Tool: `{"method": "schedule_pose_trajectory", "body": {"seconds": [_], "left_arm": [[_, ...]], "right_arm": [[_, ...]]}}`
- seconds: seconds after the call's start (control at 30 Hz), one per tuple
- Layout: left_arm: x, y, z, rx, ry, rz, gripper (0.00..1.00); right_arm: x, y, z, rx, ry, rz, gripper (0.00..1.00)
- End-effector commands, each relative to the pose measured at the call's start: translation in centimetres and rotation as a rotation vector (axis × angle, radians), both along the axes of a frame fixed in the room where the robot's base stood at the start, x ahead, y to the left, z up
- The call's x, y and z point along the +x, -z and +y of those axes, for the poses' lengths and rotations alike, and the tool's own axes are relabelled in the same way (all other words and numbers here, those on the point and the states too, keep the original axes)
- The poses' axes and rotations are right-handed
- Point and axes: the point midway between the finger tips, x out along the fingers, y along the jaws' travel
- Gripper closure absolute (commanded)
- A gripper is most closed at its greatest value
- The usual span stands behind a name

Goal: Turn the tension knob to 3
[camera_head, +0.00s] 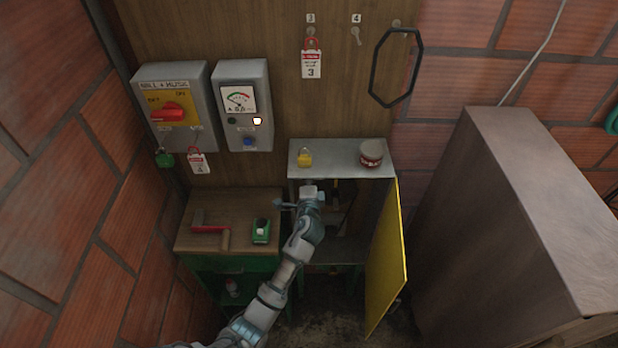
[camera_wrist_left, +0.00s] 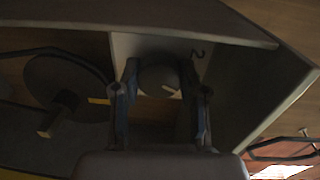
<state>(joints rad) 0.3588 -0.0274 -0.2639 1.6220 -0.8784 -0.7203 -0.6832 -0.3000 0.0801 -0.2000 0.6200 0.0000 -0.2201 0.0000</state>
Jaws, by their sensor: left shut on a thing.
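The tension knob (camera_wrist_left: 158,78) is a dark round knob inside the open cabinet, seen in the left wrist view. A small pale mark shows on its lower right face. No scale numbers can be read, so its setting cannot be told. My left gripper (camera_wrist_left: 160,76) has one finger on each side of the knob and is shut on it. In the head view my left arm reaches up to the cabinet opening, and the left gripper's fingertips and the knob are hidden there. My right gripper is in neither view.
The cabinet (camera_head: 340,171) has its yellow door (camera_head: 386,262) swung open to the right. A padlock (camera_head: 305,158) and a tin (camera_head: 371,154) stand on top. A dark wheel (camera_wrist_left: 65,85) sits left of the knob. A wooden-topped bench (camera_head: 200,243) stands at left, a large brown box (camera_head: 520,215) at right.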

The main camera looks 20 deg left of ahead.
Motion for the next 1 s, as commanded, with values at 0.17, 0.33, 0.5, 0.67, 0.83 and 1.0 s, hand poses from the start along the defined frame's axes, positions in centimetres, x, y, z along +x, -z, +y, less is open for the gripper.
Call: {"method": "schedule_pose_trajectory", "body": {"seconds": [0.17,0.33,0.5,0.67,0.83,1.0], "left_arm": [[-0.06,0.39,0.08,-0.033,-0.002,-0.002,0.92],[-0.06,0.43,0.07,-0.042,-0.002,-0.004,0.92],[-0.06,0.48,0.08,-0.042,-0.002,-0.003,0.92],[-0.07,0.53,0.07,-0.041,-0.002,-0.002,0.45],[-0.06,0.35,0.04,-0.04,-0.001,-0.004,0.32],[-0.09,0.23,0.01,-0.04,0.0,-0.006,0.32]], "right_arm": [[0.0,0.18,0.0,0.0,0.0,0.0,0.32],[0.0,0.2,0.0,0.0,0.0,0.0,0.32],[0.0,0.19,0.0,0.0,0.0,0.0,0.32],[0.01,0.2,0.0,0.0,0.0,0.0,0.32],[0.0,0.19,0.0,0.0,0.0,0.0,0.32],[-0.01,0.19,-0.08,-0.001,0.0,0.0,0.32]]}}
